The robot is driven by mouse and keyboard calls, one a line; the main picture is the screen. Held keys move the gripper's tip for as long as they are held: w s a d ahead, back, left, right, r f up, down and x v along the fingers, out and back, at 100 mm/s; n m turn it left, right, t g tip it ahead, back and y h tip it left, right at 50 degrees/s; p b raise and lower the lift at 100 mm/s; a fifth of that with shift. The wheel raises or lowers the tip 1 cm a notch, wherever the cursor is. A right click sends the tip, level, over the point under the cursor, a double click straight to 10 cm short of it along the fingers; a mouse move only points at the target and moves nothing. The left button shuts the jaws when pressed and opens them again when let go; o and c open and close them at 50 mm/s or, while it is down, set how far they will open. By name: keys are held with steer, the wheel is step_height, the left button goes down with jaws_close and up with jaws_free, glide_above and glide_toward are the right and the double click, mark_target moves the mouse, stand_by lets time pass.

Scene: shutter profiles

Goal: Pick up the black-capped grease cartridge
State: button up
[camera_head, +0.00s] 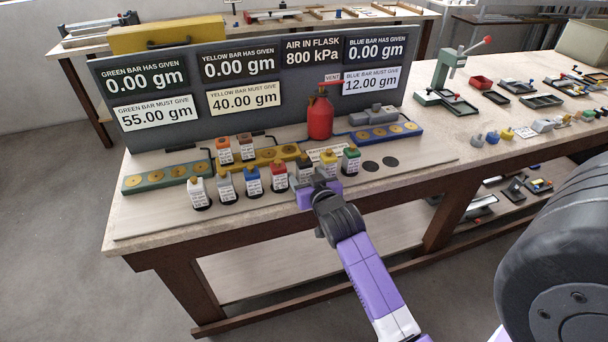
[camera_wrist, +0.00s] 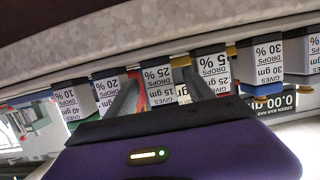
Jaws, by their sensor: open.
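A dark-topped cartridge (camera_head: 303,170) stands in the front row, between the red cartridge (camera_head: 278,178) and the yellow cartridge (camera_head: 328,163); I take it for the black-capped one. My gripper partly covers it. My gripper (camera_head: 316,181) is at the front of this row, open, with nothing clearly held. In the wrist view the picture is upside down, and the two dark fingers of my gripper (camera_wrist: 160,92) reach toward labelled cartridges. A label reading 25 % (camera_wrist: 159,80) shows between the fingers, and one reading 5 % (camera_wrist: 214,70) beside the right finger.
White (camera_head: 200,194), grey (camera_head: 227,189), blue (camera_head: 253,184) and green (camera_head: 351,160) cartridges stand close by in the row. A red flask (camera_head: 320,117) and coloured bars stand behind. Bare bench (camera_head: 425,150) lies to the right.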

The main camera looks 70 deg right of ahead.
mark_target(301, 169)
steer(key=x, duration=0.5)
steer(key=shift+c, duration=0.2)
jaws_close()
